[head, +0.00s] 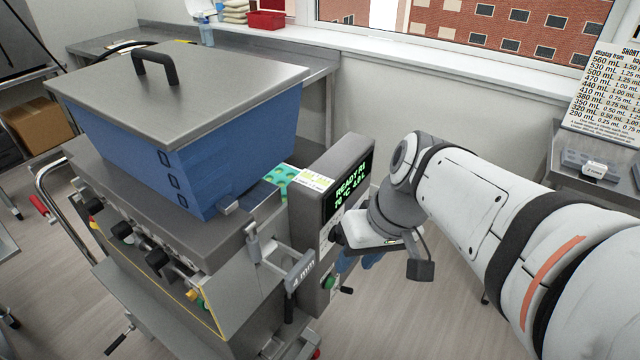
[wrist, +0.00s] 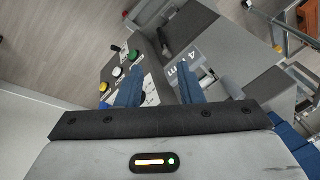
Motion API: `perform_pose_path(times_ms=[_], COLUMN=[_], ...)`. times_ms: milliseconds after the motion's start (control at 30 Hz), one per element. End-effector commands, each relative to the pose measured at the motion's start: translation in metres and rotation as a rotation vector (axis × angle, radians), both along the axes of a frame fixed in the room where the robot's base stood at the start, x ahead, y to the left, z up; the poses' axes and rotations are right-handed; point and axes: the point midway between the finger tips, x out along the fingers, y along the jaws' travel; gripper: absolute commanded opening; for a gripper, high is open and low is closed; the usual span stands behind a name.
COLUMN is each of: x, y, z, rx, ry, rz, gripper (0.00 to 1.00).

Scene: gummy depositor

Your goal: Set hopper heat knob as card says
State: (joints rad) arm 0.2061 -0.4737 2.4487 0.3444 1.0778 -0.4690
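My gripper (head: 358,262) is in front of the depositor's control panel (head: 318,215), beside the lit display (head: 347,190). In the wrist view my gripper (wrist: 160,90) has its two blue fingers apart, with nothing held between them. The panel there shows a green button (wrist: 133,55), a white one (wrist: 118,71), a yellow one (wrist: 103,87) and a small black knob or handle (wrist: 116,47). My fingers cover part of the panel. I cannot tell which control is the hopper heat knob. A small card (head: 314,182) lies by the display's top; its text is too small to read.
The blue hopper (head: 225,140) with its grey lid (head: 180,75) stands on the machine. A "4 mm" bracket (head: 300,277) sticks out left of the panel. A side table (head: 600,180) stands at right. Floor shows beyond the panel.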

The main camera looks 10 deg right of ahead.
Motion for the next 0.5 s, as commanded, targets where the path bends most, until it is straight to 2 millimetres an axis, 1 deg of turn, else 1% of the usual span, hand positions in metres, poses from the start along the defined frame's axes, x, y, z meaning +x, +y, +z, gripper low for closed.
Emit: perform_pose_path(times_ms=[33,100,267,400,500], x=[0.002,0.006,0.019,0.035,0.047], y=[0.0,0.004,0.008,0.006,0.0], z=[-0.03,-0.045,-0.074,-0.095,-0.106], rx=[0.046,0.116,0.269,0.388,0.457], ry=[-0.002,-0.021,-0.11,-0.243,-0.369], rz=[0.014,0.049,0.13,0.195,0.237], gripper=[0.34,0.34,0.34,0.34,0.34])
